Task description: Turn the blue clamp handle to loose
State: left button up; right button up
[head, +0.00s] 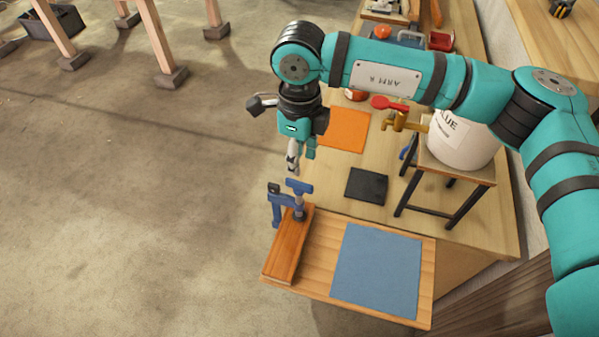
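The blue clamp (277,211) stands at the near left corner of the bench, on the end of a reddish-brown wood block (288,250). Its blue handle (299,186) is a short crossbar on top of the screw. My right gripper (293,170) points down just above the handle, with a small gap seeming to lie between them. Its fingers are seen edge-on, so I cannot tell whether they are open or shut. No held object shows. My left gripper is not in view.
A blue mat (378,270) lies right of the block on the wooden board. A black pad (367,186) and an orange sheet (346,130) lie behind. A white glue bucket (462,142) with a brass tap (398,122) and red lever stands on a stand (455,168). Open floor lies left.

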aim_at(299, 182)
notch_tip(299, 182, down, 7)
jog(key=shift+f+p, duration=0.1)
jog(key=shift+p, duration=1.1)
jog(key=shift+f, duration=0.5)
jog(key=shift+c, duration=0.2)
grip_shut()
